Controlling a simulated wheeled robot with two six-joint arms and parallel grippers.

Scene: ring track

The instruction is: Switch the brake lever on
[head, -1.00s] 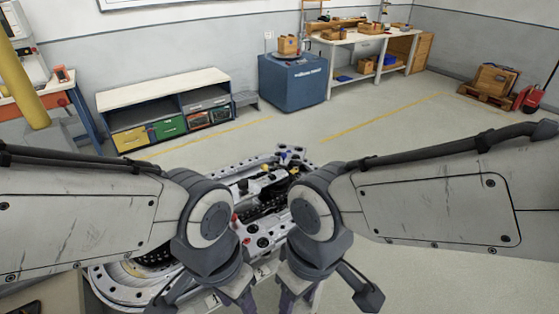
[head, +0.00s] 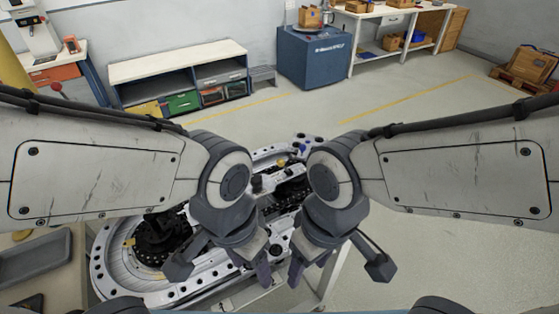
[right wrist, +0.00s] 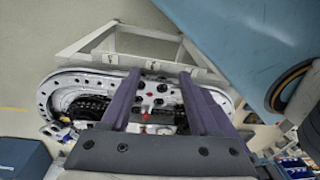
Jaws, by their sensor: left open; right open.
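The ring track (head: 110,262) lies on a white frame below my arms in the head view. A small yellow knob (head: 281,163) shows at its far side between my wrists. I cannot tell which part is the brake lever; my arms hide much of the middle. My left gripper (head: 263,275) and right gripper (head: 296,272) hang over the near side of the track, side by side. In the right wrist view the track (right wrist: 60,82) lies beyond my right gripper (right wrist: 160,85), whose purple fingers are apart with nothing between them. Small red parts (right wrist: 148,121) show between the fingers.
A grey tray (head: 35,258) is at the left. A low shelf with coloured bins (head: 180,65), a blue cabinet (head: 313,58) and a workbench (head: 385,15) stand at the back wall. The floor to the right is clear.

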